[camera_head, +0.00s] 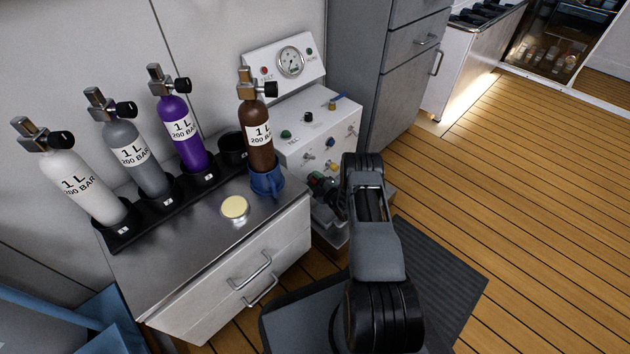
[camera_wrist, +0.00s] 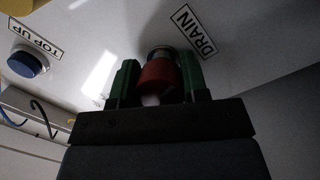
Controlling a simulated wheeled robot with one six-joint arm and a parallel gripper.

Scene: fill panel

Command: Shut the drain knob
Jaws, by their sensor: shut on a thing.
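The drain knob (camera_wrist: 156,74) is red and sits on a metal stem on the white panel, beside the DRAIN label (camera_wrist: 194,29) in the wrist view. My gripper (camera_wrist: 158,82) has its two green fingers on either side of the knob and is shut on it. In the head view my gripper (camera_head: 320,184) is at the lower front of the white fill panel (camera_head: 318,131). My arm and gripper mostly hide the drain knob there.
A blue knob (camera_wrist: 28,63) with the TOP UP label (camera_wrist: 36,41) is to the left. A brown cylinder (camera_head: 257,135) stands in a blue holder (camera_head: 267,182) on the steel counter (camera_head: 185,262). Several other cylinders stand in a black rack. Open wooden floor (camera_head: 470,180) lies to the right.

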